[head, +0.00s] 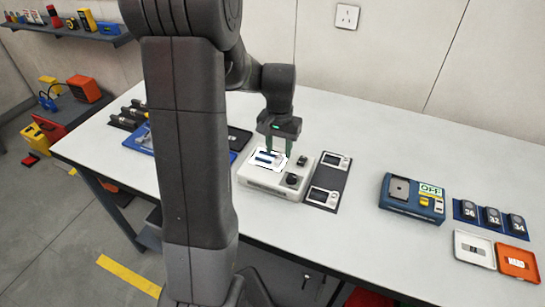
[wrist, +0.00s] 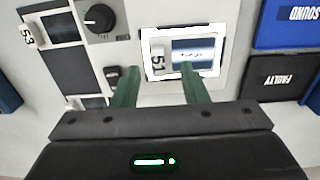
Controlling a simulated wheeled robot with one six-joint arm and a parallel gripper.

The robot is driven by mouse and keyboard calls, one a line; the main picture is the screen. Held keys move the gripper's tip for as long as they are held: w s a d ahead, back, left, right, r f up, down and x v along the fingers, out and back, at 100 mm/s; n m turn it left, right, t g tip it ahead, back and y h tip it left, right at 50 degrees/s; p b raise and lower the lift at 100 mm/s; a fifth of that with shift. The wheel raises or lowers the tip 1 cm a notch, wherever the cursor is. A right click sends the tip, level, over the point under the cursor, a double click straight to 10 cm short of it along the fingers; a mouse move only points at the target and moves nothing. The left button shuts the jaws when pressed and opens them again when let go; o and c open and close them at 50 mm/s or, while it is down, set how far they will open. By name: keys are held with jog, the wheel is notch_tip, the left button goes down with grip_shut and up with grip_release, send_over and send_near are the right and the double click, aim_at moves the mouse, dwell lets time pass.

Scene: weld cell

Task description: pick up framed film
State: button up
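The framed film (wrist: 195,47), a pale frame with a dark blue-grey film and a tag reading 51, lies on the bright panel of a white viewer box. In the head view the framed film (head: 266,158) is on top of the viewer box (head: 262,181), partly behind my gripper. My gripper (head: 277,150) points down just above the box. In the wrist view its two green fingers (wrist: 157,78) are apart with nothing between them. One fingertip overlaps the frame's lower edge in the picture; I cannot tell whether it touches.
A black knob (head: 292,181) stands on the box. A dark mat (head: 330,180) with two more framed films lies to its right. A black tray marked FAULTY (wrist: 280,76) and a blue one marked SOUND (wrist: 285,38) are nearby. A blue device (head: 411,198) stands further right.

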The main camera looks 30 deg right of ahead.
jog(key=shift+s+f, duration=0.15)
jog(key=shift+f, duration=0.9)
grip_shut()
